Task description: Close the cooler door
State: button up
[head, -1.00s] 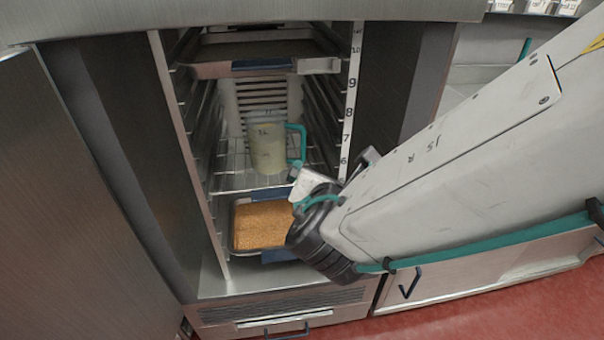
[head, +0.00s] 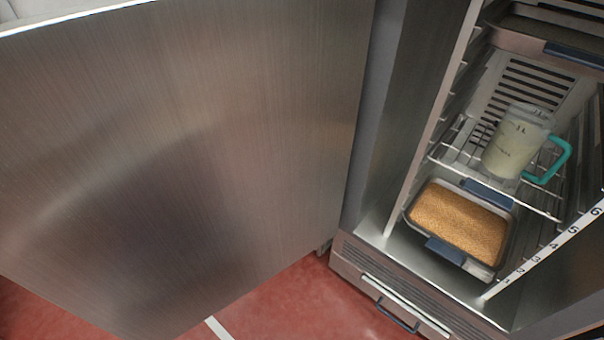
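The cooler door (head: 190,150) is a large brushed-steel panel that stands wide open on the left of the head view. It is hinged at its right edge, beside the cooler's left wall. The cooler (head: 393,130) is open at the right, with its inside showing. My gripper is not in view, and I cannot tell its state. No handle shows on the visible face of the door.
Inside, a measuring jug (head: 517,143) with a teal handle stands on a wire shelf, above a pan of brown grains (head: 460,218). A metal tray (head: 520,38) sits higher. Red floor (head: 285,305) shows clear below the door.

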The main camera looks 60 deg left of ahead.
aim_at(162, 161)
jog(key=k, duration=0.9)
jog(key=z, duration=1.9)
jog(key=k, duration=2.75)
jog(key=u, duration=1.9)
